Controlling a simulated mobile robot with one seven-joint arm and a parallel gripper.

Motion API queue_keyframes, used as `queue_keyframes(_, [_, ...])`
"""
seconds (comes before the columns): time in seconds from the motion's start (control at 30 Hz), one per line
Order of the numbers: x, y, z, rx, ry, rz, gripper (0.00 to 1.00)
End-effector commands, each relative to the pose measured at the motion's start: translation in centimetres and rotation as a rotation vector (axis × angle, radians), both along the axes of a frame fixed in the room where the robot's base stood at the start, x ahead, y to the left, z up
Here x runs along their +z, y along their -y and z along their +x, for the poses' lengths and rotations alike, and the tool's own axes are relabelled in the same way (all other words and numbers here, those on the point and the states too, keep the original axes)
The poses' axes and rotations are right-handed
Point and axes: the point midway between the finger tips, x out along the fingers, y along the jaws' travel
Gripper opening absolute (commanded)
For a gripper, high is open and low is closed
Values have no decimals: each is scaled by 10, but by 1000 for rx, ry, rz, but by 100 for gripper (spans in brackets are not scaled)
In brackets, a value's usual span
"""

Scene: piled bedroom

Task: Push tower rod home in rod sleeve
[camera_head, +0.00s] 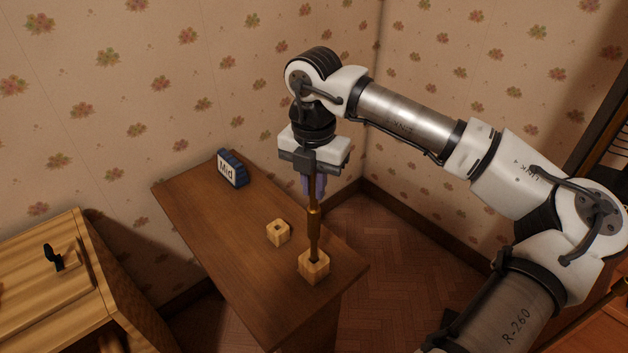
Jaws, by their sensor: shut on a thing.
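The tower rod (314,240) is a thin, dark brass-brown upright rod with a thicker brass-coloured section around its middle. Its lower end stands in the top of a light wooden block (314,269) near the table's front right edge. I take this block to be the rod sleeve, though the thicker section could be a sleeve instead. How deep the rod sits is hidden. My gripper (313,190) points down above the block, its purple fingers shut on the upper part of the rod. The rod looks about vertical.
A second wooden block with a dark hole (278,233) sits on the brown table (215,215), left of the rod. A striped wooden cabinet (75,270) is at lower left. Papered walls (215,75) stand behind the table.

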Motion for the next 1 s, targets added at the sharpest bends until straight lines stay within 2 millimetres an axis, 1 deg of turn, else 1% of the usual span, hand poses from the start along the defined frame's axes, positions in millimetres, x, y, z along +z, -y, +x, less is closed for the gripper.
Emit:
queue_keyframes(0.13, [0, 0, 0, 0, 1, 0, 0])
queue_keyframes(0.3, [-5, 0, 0, -1, 1, 0, 0])
queue_keyframes(0.33, [-5, 0, 0, -1, 1, 0, 14])
queue_keyframes(0.5, [-4, 0, 0, 0, 0, 0, 35])
queue_keyframes(0.8, [-3, 0, 0, 0, 0, 0, 35])
queue_keyframes(1.0, [4, 1, 1, -2, 3, -3, 35])
